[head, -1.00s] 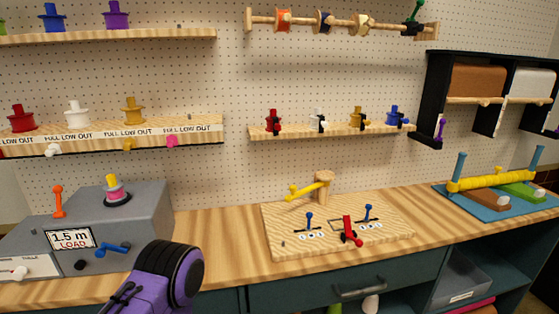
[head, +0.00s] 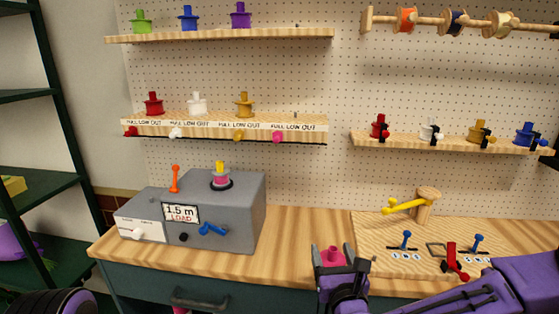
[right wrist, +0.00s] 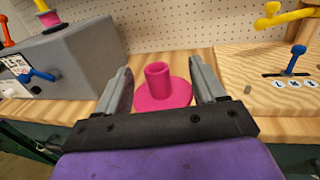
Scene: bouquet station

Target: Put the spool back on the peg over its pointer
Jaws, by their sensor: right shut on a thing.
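The pink spool (head: 332,257) is upright between the fingers of my right gripper (head: 332,262), in front of the bench. In the right wrist view the pink spool (right wrist: 158,85) shows its tube and round flange between the two grey fingers of the gripper (right wrist: 162,88). The label shelf (head: 225,127) carries red, white and yellow spools on the wall. At its right end a small bare peg (head: 296,115) stands above the pink pointer (head: 277,137). The right gripper is below and right of that peg. My left gripper is out of view.
A grey machine (head: 235,215) with levers and a pink-and-yellow piece on top stands on the bench left of the gripper. A wooden board (head: 375,231) with levers and a yellow arm is at right. Another shelf (head: 440,141) with clipped spools hangs above it.

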